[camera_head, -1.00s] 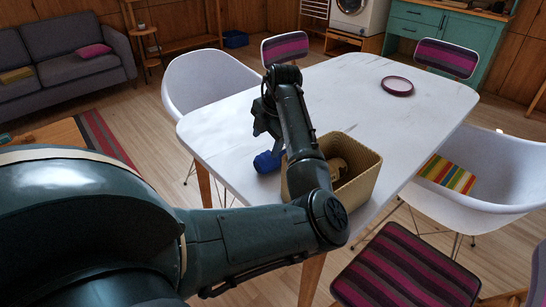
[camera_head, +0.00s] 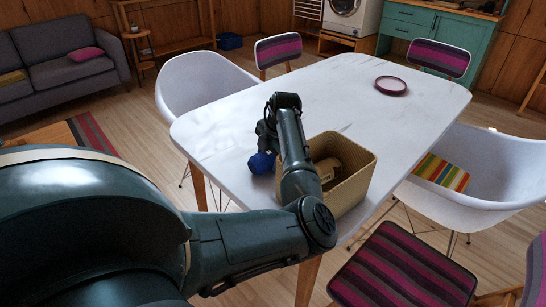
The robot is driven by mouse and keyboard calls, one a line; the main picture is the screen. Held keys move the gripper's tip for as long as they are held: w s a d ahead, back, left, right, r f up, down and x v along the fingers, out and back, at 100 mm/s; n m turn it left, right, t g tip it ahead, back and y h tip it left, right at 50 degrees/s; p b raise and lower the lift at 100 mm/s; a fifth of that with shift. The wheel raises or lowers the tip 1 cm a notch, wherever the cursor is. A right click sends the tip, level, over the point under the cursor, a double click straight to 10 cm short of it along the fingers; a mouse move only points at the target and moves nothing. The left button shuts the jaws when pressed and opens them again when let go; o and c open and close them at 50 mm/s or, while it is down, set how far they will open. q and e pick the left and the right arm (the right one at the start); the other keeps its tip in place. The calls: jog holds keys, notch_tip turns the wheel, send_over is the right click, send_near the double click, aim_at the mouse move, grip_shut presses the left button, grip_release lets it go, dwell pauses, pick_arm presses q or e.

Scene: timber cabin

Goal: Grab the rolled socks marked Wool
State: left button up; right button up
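A blue rolled bundle (camera_head: 262,163), perhaps socks, lies on the white table (camera_head: 220,130) just left of a woven tan basket (camera_head: 357,183). A brown roll (camera_head: 328,170) with dark lettering lies inside the basket. I cannot read a Wool mark on either one. My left gripper (camera_head: 266,146) points down right above the blue bundle, close to it. Its fingers are dark and small, so I cannot tell their opening or whether they touch it. My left forearm hides the basket's left side. My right gripper is not in view.
A maroon ring-shaped dish (camera_head: 391,85) lies at the table's far right. White chairs (camera_head: 205,85) and striped-seat chairs (camera_head: 405,270) stand around the table. The table's middle is clear. A grey sofa (camera_head: 65,60) is at the far left.

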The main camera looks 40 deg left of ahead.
pick_arm(q)
jog(key=c, duration=0.6)
jog(key=shift+r, duration=0.15)
